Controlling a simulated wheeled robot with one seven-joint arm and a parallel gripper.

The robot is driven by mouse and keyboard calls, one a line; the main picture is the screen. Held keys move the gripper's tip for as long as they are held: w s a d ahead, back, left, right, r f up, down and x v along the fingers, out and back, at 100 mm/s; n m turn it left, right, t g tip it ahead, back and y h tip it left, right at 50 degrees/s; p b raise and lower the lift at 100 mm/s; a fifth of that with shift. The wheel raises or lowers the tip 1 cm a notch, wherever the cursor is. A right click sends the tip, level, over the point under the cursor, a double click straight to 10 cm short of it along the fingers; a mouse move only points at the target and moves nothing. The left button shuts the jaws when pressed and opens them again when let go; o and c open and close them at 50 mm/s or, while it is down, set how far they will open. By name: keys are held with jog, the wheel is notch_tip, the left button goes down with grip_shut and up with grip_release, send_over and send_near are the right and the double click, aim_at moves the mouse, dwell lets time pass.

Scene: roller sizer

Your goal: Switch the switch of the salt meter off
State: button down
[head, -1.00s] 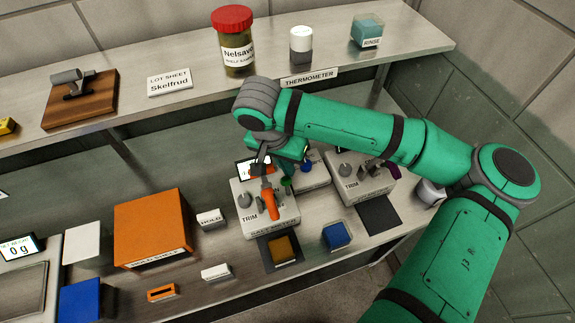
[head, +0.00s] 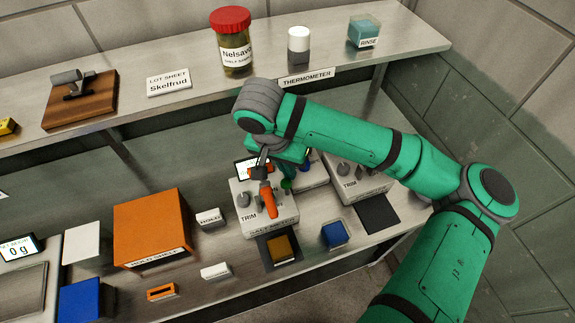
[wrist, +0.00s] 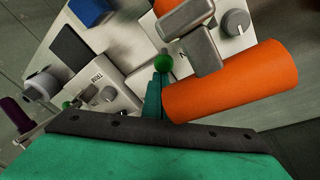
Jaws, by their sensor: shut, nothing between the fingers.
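The salt meter (head: 262,226) is a pale box with a grey TRIM knob (head: 243,199) and a small display (head: 243,170), lettered along its front edge. Its switch looks like a grey lever with a thick orange grip (head: 269,203). The orange grip (wrist: 235,92) and its grey bar (wrist: 192,38) loom close in the wrist view. My gripper (wrist: 154,88) shows there as narrow teal fingers, shut and empty, just beside the left end of the grip. I cannot tell whether they touch it.
Another TRIM box (head: 358,180) stands to the right, with a further box between. A green knob (wrist: 162,62) is close to my fingertips. A brown block (head: 283,249) and a blue block (head: 336,234) lie in front. An orange box (head: 152,228) stands left. The shelf overhangs behind.

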jog(key=shift+w+r, duration=0.1)
jog(key=shift+a+r, duration=0.25)
jog(key=shift+r, duration=0.2)
jog(key=shift+s+d+r, duration=0.2)
jog(key=shift+d+r, duration=0.05)
jog(key=shift+d, duration=0.1)
jog(key=shift+a, duration=0.1)
jog(key=shift+w, duration=0.1)
jog(key=w+d, duration=0.2)
jog(key=w, duration=0.2)
jog(key=v, duration=1.9)
jog(key=shift+s+a+r, duration=0.2)
jog(key=shift+s+a, duration=0.05)
jog(key=shift+s, duration=0.1)
